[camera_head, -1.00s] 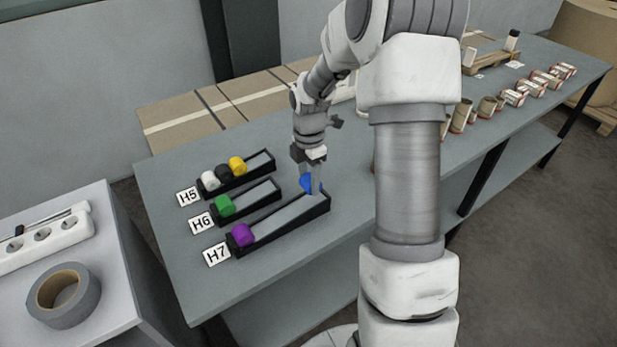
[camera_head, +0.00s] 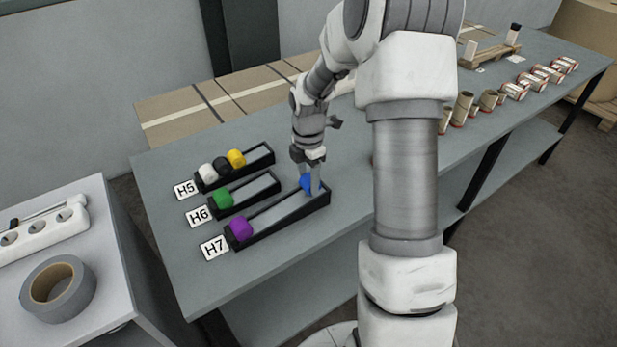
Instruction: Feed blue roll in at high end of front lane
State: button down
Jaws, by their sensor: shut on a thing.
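The blue roll (camera_head: 305,182) is at the right, high end of the front lane, between the fingers of my gripper (camera_head: 312,186). My gripper points down and is shut on the roll. The front lane (camera_head: 282,219), by the H7 label, is a black-sided sloped channel with a grey floor. A purple roll (camera_head: 241,228) sits at its left, low end. The stretch of lane between the purple and blue rolls is bare. I cannot tell whether the blue roll touches the lane floor.
Behind, lane H6 (camera_head: 258,191) holds a green roll (camera_head: 223,197). Lane H5 (camera_head: 262,157) holds white, black and yellow rolls. My arm hides the bench's middle. Cans and tubes (camera_head: 512,92) stand at the right. A tape roll (camera_head: 57,289) lies on the left table.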

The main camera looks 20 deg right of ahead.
aim_at(309, 178)
jog(key=shift+f, duration=0.45)
grip_release()
dwell(0.7)
notch_tip(309, 178, up, 9)
jog(key=p, duration=0.6)
jog(key=shift+f+p, duration=0.2)
jog(key=shift+p, duration=0.15)
dwell(1.9)
